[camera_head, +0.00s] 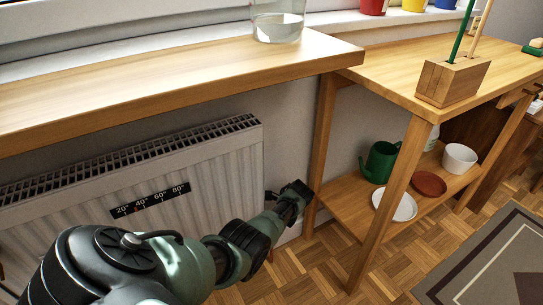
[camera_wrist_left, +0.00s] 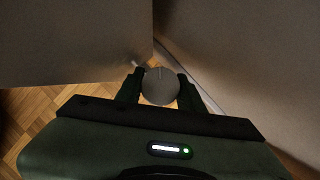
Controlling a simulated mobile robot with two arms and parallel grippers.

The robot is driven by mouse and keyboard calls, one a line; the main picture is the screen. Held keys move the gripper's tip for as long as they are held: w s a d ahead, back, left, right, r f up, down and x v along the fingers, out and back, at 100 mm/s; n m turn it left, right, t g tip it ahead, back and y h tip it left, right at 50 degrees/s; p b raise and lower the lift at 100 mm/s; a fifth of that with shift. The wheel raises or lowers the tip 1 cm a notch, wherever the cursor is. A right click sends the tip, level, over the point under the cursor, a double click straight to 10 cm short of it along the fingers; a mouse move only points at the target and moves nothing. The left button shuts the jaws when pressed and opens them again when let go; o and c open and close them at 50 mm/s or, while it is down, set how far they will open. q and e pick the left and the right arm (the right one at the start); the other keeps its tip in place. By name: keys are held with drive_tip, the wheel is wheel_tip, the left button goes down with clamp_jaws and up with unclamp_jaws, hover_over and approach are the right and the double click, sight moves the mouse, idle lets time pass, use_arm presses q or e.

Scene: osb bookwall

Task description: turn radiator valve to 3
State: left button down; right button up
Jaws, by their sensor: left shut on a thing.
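The white ribbed radiator (camera_head: 222,165) hangs under a wooden shelf. In the left wrist view the round grey valve knob (camera_wrist_left: 160,88) sits between the two dark fingers of my left gripper (camera_wrist_left: 158,90), which is shut on it. In the head view my left gripper (camera_head: 296,192) is at the radiator's lower right end, beside a wooden table leg. There the gripper and arm hide the knob. No numbers or marks on the knob can be read. My right gripper is not in view.
The wooden shelf (camera_head: 160,85) runs above the radiator, with a glass jar (camera_head: 278,22) on it. A temperature strip (camera_head: 150,201) is on the radiator front. The wooden table's leg (camera_head: 320,140) stands close by my gripper. Its lower shelf holds a green watering can (camera_head: 380,162) and dishes.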

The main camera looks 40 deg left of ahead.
use_arm(q)
drive_tip(key=c, duration=0.9)
unclamp_jaws()
drive_tip(key=shift+s+f, duration=0.1)
